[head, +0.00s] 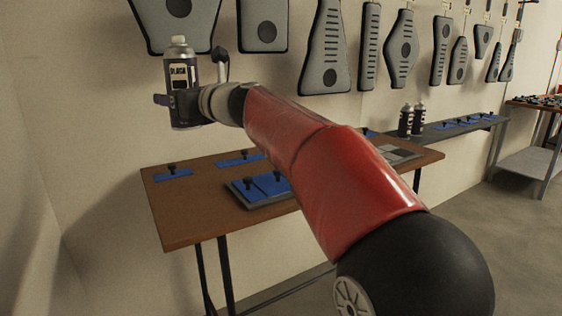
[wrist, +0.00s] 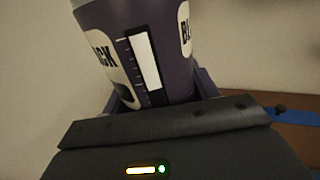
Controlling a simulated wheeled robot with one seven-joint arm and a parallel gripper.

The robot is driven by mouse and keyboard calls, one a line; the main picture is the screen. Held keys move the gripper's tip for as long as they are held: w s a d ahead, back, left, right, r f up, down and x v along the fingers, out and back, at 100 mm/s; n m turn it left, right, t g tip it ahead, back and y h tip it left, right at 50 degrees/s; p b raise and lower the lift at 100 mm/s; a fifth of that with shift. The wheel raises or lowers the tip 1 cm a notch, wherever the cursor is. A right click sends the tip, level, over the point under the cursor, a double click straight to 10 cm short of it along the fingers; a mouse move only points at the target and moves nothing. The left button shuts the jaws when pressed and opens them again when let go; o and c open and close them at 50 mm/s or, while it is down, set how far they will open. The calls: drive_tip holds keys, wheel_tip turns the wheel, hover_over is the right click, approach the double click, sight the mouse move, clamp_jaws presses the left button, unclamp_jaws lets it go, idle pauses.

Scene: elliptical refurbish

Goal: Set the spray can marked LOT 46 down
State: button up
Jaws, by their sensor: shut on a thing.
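My gripper (head: 163,99) is shut on a dark spray can (head: 180,75) with a grey cap and a white label that seems to read "BLACK". I hold the can upright, well above the left end of the brown table (head: 205,205). In the wrist view the can (wrist: 150,55) fills the upper middle, with part of its label and a white scale strip showing. The gripper body covers its lower part. No LOT 46 mark can be read in either view.
Blue pads with black knobs (head: 173,175) lie on the table, and a grey tray holds more blue pads (head: 262,187). Two similar cans (head: 411,120) stand farther back by the dark shelf (head: 455,132). Grey panels (head: 326,50) hang on the wall. The table's front left is clear.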

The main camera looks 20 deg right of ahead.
drive_tip(key=shift+f+b, duration=1.05)
drive_tip(key=shift+f, duration=8.8)
drive_tip(key=shift+f, duration=0.2)
drive_tip(key=o, duration=1.5)
drive_tip(key=shift+r, duration=0.1)
